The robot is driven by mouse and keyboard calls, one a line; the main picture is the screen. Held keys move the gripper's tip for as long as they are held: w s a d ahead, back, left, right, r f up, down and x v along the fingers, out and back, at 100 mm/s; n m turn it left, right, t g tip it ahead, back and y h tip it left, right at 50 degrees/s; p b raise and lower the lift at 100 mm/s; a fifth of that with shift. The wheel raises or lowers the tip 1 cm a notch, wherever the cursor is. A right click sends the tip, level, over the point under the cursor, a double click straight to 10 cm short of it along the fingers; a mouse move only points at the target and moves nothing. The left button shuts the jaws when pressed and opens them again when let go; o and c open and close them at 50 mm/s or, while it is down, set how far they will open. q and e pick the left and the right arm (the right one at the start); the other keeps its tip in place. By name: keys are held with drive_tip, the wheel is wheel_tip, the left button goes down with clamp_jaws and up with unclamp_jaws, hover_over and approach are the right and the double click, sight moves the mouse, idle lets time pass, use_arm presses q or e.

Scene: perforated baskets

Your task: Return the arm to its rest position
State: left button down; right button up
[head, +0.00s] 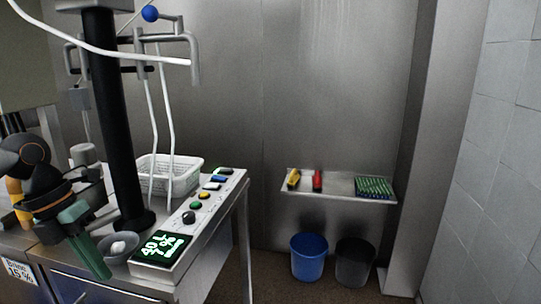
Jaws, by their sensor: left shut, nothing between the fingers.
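My left arm comes in from the left edge. My left gripper (104,272) shows as green-grey fingers pointing down and to the right, over the front of the metal bench. The fingers are shut with nothing held. The gripper is beside a small grey bowl (108,257) that has a white item in it. A white perforated basket (187,183) stands farther back on the bench, partly behind a black column. My right gripper is not in view.
A control panel (172,227) with buttons and a lit green display runs along the bench's right side. A wall shelf (340,190) holds yellow, red and green items. A blue bin (309,262) and a dark bin (354,264) stand below it. White hoses hang above the basket.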

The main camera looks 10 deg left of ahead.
use_arm(q)
wheel_tip(320, 180, down, 21)
drive_tip(key=s+d+n+t+h+p, duration=0.15)
drive_tip(key=n+t+p, duration=0.35)
drive_tip(key=n+t, duration=1.25)
drive_tip(key=s+d+f+n+g+y+p, duration=0.1)
drive_tip(key=s+d+f+n+g, duration=0.3)
drive_tip(key=s+d+f+n, duration=0.2)
drive_tip(key=s+d+f+n+g+y, duration=0.1)
drive_tip(key=s+d+f+n+g, duration=0.4)
drive_tip(key=d+n, duration=0.5)
drive_tip(key=shift+s+d+f+p, duration=0.15)
drive_tip(key=shift+s+f+p, duration=0.25)
drive_tip(key=shift+f, duration=0.45)
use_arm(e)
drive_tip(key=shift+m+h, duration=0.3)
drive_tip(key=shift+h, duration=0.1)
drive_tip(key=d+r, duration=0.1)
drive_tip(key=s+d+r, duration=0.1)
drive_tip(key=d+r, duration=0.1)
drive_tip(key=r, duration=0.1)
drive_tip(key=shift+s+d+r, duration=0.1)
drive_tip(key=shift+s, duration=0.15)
